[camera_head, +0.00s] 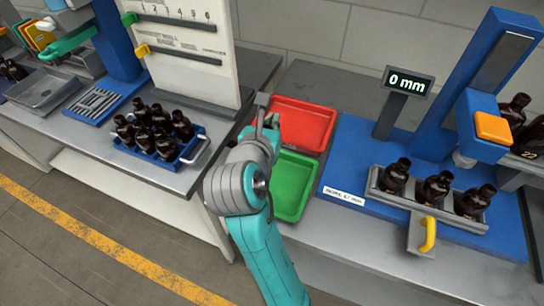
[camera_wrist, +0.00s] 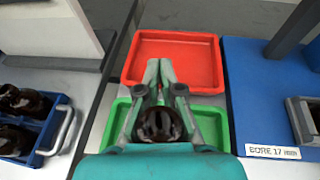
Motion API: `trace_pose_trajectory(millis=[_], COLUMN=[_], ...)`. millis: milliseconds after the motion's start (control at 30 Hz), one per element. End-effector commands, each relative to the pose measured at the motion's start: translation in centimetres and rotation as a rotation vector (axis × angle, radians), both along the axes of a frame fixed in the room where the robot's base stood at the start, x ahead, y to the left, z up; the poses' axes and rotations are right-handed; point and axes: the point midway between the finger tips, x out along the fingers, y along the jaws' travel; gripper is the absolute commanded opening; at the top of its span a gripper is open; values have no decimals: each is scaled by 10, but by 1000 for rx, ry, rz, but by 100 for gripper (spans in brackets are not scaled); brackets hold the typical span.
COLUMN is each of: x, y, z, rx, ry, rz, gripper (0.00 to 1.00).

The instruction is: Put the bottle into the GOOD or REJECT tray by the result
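In the head view my gripper (camera_head: 268,118) is at the red tray's left edge. The red tray (camera_wrist: 205,38) is the REJECT-coloured one and looks empty. The green tray (camera_head: 296,190) lies nearer; its visible part is empty, and my arm hides some of it. Several amber bottles (camera_head: 158,122) stand in a blue crate (camera_head: 178,163) on the left bench.
On the right, three bottles (camera_head: 437,187) stand in a grey holder (camera_head: 410,203) with a yellow handle, below a blue gauge column (camera_head: 480,75). The display (camera_head: 407,83) reads 0 mm. More bottles (camera_head: 515,105) stand far right. A gap separates the benches.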

Motion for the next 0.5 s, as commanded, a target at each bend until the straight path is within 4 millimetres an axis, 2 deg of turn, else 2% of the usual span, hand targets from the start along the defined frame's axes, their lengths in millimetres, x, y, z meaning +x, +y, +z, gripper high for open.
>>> trace_pose_trajectory(millis=[33, 200, 500], x=[-1, -1, -1], y=[0, 0, 0], z=[-12, -39, -63], rx=[-5, -3, -3], ry=[6, 5, 5], rz=[0, 0, 1], gripper=[0, 0, 0])
